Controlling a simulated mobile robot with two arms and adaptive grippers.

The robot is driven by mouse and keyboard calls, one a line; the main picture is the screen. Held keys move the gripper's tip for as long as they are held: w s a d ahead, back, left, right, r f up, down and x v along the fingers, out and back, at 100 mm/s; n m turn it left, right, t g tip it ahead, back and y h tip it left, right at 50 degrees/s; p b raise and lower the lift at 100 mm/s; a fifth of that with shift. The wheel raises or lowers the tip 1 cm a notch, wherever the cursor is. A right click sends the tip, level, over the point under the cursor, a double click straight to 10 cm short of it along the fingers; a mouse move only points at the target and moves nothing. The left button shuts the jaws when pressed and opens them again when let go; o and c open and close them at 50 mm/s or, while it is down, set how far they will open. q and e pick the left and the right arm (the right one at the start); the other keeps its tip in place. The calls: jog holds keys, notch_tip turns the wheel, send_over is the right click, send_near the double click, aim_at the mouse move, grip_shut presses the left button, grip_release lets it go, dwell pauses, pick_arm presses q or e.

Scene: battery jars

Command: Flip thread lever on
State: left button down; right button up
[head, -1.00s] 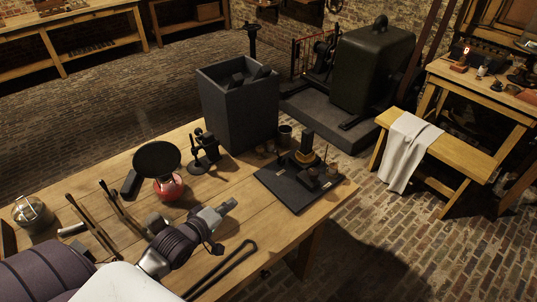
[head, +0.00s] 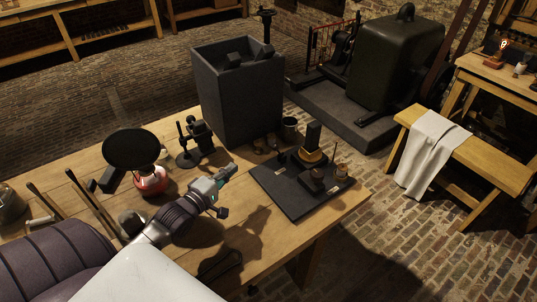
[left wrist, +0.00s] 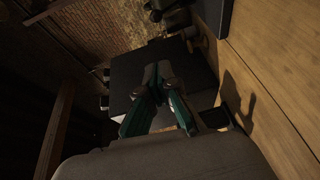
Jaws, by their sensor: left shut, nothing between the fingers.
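My left gripper (head: 229,170) reaches in over the wooden table, with its fingers together and nothing between them. It is up and to the left of a dark flat board (head: 285,203) at the table's right end. The board carries an upright black block (head: 313,134) with a brass-coloured ring (head: 311,156) at its foot, and a low dark block (head: 312,179). In the left wrist view my closed left gripper (left wrist: 160,70) points towards the dark board (left wrist: 128,68). I cannot make out which part is the thread lever. My right gripper is not in view.
A tall dark box (head: 240,105) stands behind the board, with a small metal cup (head: 289,128) beside it. A red lamp with a black disc (head: 131,150) and a dark stand (head: 196,140) are at left.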

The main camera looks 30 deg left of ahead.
pick_arm(q)
jog(key=p, duration=0.2)
send_near(278, 151)
jog(key=w+a, duration=0.1)
jog(key=w+a+r, duration=0.1)
jog(key=w, duration=0.1)
jog(key=w+a, duration=0.1)
jog(key=shift+w+r, duration=0.4)
jog(key=shift+w+d+f, duration=0.1)
jog(key=shift+w+d, duration=0.25)
jog(key=shift+d, duration=0.05)
